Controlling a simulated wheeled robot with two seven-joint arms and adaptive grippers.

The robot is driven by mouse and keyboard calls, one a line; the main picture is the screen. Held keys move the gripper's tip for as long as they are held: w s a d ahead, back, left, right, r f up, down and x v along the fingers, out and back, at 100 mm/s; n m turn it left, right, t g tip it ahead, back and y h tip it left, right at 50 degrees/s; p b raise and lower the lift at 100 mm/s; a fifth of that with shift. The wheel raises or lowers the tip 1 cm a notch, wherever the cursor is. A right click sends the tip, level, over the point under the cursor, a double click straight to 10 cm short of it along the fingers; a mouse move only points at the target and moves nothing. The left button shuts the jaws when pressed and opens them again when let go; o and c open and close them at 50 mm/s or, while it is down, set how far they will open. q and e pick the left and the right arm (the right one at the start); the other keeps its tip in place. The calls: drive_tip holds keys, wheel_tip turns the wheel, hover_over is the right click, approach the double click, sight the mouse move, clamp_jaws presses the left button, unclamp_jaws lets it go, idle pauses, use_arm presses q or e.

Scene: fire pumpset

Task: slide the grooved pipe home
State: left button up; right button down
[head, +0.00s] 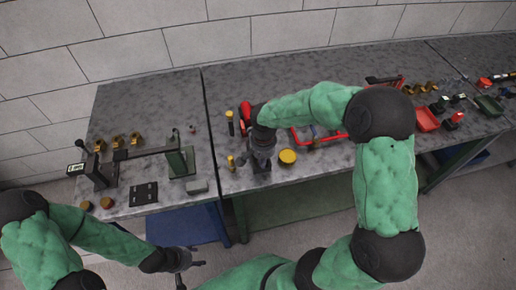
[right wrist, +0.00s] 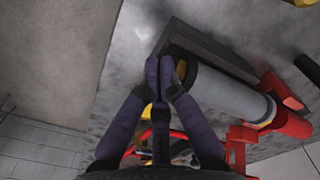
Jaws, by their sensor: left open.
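A grey pipe (right wrist: 232,100) lies right of my right gripper in the right wrist view. Its far end meets a red fitting (right wrist: 288,128) with a yellow band between them. My right gripper (right wrist: 160,68) has its two fingers together, tips beside the pipe's near end; I cannot tell whether they touch it. No object shows between the fingers. In the head view the right gripper (head: 262,160) is over the middle bench and hides most of the pipe. My left gripper (head: 194,263) is open and empty, low in front of the bench.
A dark long block (right wrist: 212,48) runs behind the pipe. A red part (head: 246,110) and a yellow round piece (head: 287,156) are close to my right gripper. A stand with a dark bar (head: 145,153) occupies the left bench. Red trays (head: 427,120) lie at the right.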

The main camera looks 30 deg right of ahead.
drive_tip(key=shift+w+d, duration=0.25)
drive_tip(key=shift+w, duration=0.7)
drive_tip(key=shift+w+d, duration=0.2)
drive_tip(key=shift+w, duration=0.7)
idle(2.3)
drive_tip(key=shift+s, duration=0.15)
drive_tip(key=shift+s+a, duration=0.15)
drive_tip(key=shift+s, duration=0.3)
drive_tip(key=shift+r+p, duration=2.15)
drive_tip(key=shift+r, duration=1.4)
drive_tip(key=shift+f, duration=0.1)
